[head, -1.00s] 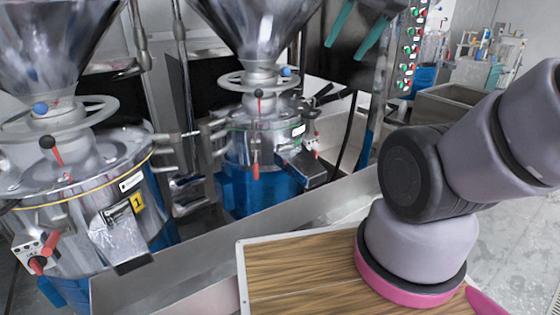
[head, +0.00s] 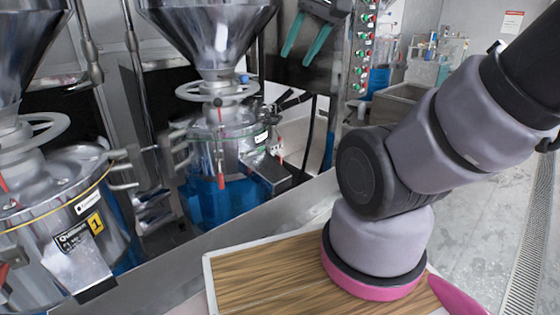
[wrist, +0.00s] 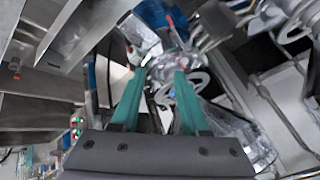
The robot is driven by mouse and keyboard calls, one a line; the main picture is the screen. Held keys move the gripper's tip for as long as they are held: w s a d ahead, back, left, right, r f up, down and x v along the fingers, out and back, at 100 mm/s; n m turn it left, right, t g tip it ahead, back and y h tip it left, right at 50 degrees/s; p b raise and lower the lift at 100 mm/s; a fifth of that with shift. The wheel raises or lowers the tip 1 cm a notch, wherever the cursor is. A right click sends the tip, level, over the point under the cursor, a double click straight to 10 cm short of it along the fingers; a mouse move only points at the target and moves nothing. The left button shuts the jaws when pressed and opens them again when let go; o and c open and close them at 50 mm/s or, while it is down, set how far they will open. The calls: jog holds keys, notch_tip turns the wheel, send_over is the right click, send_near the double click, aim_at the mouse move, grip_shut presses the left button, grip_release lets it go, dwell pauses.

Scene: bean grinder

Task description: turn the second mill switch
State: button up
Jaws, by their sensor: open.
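The second mill (head: 236,150) is the steel machine with a hopper and a blue lower part, in the middle left of the head view. Its switch (head: 279,150) looks like a small pale box with a red part on the mill's right side; its exact position is too small to tell. My gripper (head: 298,57) hangs at the top, right of the hopper, with its teal fingers apart and empty. In the wrist view my gripper (wrist: 159,70) points toward the mill's metal parts, with a white handwheel (wrist: 192,84) beyond the fingers. I cannot pick out the switch clearly there.
The first mill (head: 60,215), with a yellow "1" label, stands at the left. A steel ledge (head: 160,278) runs in front of the mills. A panel of red and green buttons (head: 363,50) is behind my gripper. Open floor (head: 480,230) lies at the right.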

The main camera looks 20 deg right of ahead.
jog(key=w+a+f+m+g+y, duration=0.25)
jog(key=w+f+m+y, duration=0.9)
jog(key=w+f, duration=0.9)
jog(key=m+t+h, duration=0.7)
jog(key=m+t, duration=0.5)
jog(key=m, duration=0.4)
send_near(281, 157)
jog(key=x, duration=0.9)
jog(key=shift+w, duration=0.15)
grip_shut()
